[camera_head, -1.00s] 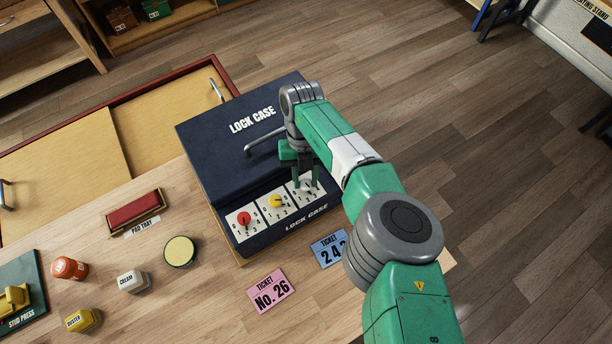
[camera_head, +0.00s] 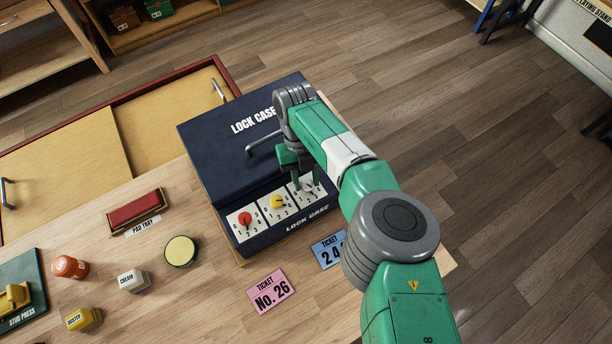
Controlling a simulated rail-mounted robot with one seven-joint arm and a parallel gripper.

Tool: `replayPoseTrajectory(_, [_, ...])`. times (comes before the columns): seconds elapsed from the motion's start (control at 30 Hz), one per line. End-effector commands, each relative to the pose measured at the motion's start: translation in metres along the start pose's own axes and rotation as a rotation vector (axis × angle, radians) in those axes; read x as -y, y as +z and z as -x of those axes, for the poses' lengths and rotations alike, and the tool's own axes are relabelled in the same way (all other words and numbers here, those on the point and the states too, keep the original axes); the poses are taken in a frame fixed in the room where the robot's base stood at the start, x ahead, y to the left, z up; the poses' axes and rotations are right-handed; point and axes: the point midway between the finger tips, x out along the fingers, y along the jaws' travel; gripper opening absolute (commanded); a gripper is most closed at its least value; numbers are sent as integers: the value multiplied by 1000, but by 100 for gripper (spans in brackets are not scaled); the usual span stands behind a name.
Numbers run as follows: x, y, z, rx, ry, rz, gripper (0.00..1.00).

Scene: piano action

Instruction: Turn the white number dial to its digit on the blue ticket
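The navy lock case (camera_head: 222,150) carries three dials on white number plates along its front. The red dial (camera_head: 246,218) is at left and the yellow dial (camera_head: 278,202) in the middle. The white dial (camera_head: 308,190) is at right, mostly hidden by my gripper (camera_head: 306,183). My gripper points down, its two fingers apart at the white dial's plate; whether they press on the knob is unclear. The dial's setting cannot be read. The blue ticket (camera_head: 327,251) lies on the table in front of the case; "2 4" shows and my arm covers its right end.
A pink ticket (camera_head: 270,292) reading "No. 26" lies left of the blue one. A round yellow-topped pad (camera_head: 181,251), a red pad tray (camera_head: 135,210), several small stamps and a green stud press (camera_head: 22,288) stand further left. A metal handle (camera_head: 262,142) sticks out from the case.

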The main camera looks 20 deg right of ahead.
Motion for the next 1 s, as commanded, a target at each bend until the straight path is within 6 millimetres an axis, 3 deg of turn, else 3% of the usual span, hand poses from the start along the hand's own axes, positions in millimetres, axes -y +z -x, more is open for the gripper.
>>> replayPoseTrajectory(0.1, [0,0,0,0,0,0,50])
replayPoseTrajectory(0.37, [0,0,3,0,0,-1,50])
replayPoseTrajectory(0.7, [0,1,63,1,-1,-1,50])
replayPoseTrajectory(1.0, [0,0,78,0,0,0,50])
